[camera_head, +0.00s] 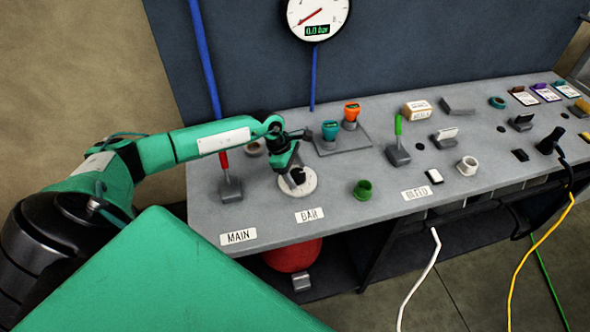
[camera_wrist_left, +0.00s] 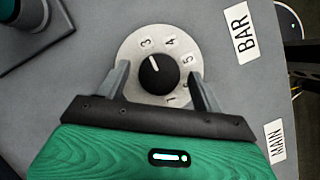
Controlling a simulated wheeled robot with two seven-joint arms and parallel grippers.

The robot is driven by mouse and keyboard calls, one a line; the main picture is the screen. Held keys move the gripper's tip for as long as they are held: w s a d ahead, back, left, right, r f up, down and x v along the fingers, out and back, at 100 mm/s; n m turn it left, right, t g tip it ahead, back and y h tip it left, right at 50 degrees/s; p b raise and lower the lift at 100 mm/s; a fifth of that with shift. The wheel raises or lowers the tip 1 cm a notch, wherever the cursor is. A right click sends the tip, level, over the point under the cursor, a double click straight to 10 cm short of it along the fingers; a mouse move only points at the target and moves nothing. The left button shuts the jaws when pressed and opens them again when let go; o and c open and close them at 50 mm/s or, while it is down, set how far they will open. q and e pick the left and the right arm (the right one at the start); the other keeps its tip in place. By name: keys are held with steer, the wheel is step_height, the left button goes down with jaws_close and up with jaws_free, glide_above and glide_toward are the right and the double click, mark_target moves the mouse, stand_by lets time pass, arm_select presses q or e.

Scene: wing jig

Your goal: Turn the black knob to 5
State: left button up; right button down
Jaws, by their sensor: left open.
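The black knob (camera_head: 298,176) sits on a round white dial plate (camera_head: 311,185) behind the BAR label. It also shows in the left wrist view (camera_wrist_left: 160,80), where its white pointer line points at the 3. The numeral 5 (camera_wrist_left: 187,58) lies to the right of the knob there, past the 4. My left gripper (camera_head: 290,170) is open over the dial. In the left wrist view its two fingers (camera_wrist_left: 159,76) stand on either side of the knob, with gaps between them and it. My right gripper is not in view.
A block with teal and orange knobs (camera_head: 340,138) is behind right. A wall gauge (camera_head: 317,15) reads 0.0 bar. The bench front holds a MAIN label (camera_head: 238,237).

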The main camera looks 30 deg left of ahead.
arm_select(q)
steer(key=c, duration=1)
steer(key=shift+n+b, duration=0.3)
steer(key=shift+n, duration=0.1)
steer(key=n+b, duration=0.1)
steer(key=n, duration=0.1)
steer(key=n+t+y+b, duration=0.1)
steer(key=shift+s+f+n+t, duration=0.1)
steer(key=shift+f+n+t, duration=0.05)
steer(key=shift+n+t, duration=0.2)
steer(key=n+b, duration=0.1)
steer(key=n, duration=0.1)
steer(key=n+y+b, duration=0.1)
steer(key=shift+d+n+t+b, duration=0.2)
steer(key=shift+n+t+b, duration=0.15)
steer(key=shift+b, duration=0.05)
steer(key=n+y+b, duration=0.1)
steer(key=n+b, duration=0.2)
steer(key=n+y+b, duration=0.1)
steer(key=n+b, duration=0.2)
steer(key=shift+d+y, duration=0.2)
steer(key=shift+y, duration=0.2)
steer(key=shift+d+n+y+b, duration=0.1)
steer(key=shift+n+y+b, duration=0.5)
steer(key=shift+n+b, duration=1.1)
steer(key=shift+r, duration=0.2)
